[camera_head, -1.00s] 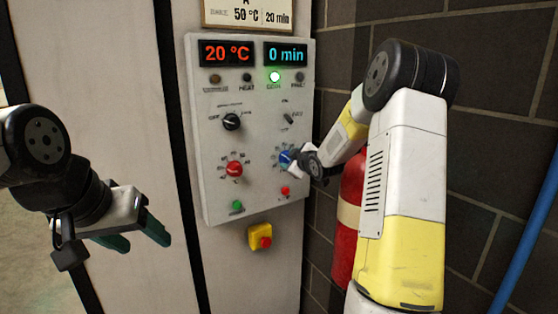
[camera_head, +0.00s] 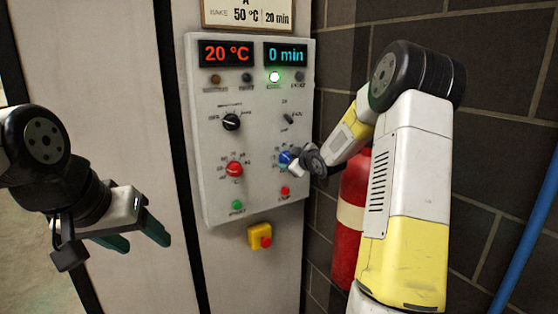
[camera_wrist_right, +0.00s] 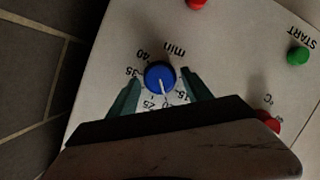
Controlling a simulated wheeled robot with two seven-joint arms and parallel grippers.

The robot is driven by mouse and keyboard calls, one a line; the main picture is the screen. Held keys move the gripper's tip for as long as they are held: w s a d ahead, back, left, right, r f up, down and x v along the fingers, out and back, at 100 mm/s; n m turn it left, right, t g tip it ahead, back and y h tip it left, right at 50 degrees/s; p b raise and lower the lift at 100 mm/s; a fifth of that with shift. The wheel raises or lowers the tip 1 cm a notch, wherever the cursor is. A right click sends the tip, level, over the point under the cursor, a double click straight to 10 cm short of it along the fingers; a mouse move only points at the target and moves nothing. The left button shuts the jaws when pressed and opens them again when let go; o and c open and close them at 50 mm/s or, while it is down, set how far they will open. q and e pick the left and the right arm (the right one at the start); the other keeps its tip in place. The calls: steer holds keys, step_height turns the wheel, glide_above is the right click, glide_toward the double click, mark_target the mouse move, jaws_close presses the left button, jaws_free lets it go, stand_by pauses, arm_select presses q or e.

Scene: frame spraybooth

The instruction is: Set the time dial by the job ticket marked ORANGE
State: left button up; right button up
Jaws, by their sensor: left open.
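The blue time dial (camera_head: 286,158) is on the lower right of the grey control panel (camera_head: 210,130). My right gripper (camera_head: 294,164) is at it. In the right wrist view the fingers of my right gripper (camera_wrist_right: 161,80) stand either side of the dial (camera_wrist_right: 158,74), with small gaps. The time display (camera_head: 285,54) reads 0 min. The job ticket (camera_head: 248,14) above shows 50 °C and 20 min; its upper part is cut off. My left gripper (camera_head: 138,238) is open and empty, left of the panel.
The red temperature dial (camera_head: 234,169) is left of the time dial; its display (camera_head: 226,54) reads 20 °C. A black selector (camera_head: 231,122), a green button (camera_head: 237,205), a red button (camera_head: 285,190) and a yellow-boxed stop (camera_head: 261,237) are near. A red extinguisher (camera_head: 346,240) stands right.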

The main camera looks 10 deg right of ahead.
steer(key=shift+r, duration=0.1)
steer(key=shift+r, duration=0.35)
step_height(320, 180, up, 3)
steer(key=s+a, duration=0.2)
steer(key=s, duration=0.5)
steer(key=s+a+r, duration=0.1)
steer(key=s+a, duration=0.1)
steer(key=s, duration=0.6)
steer(key=shift+s+a, duration=0.2)
steer(key=shift+a, duration=0.05)
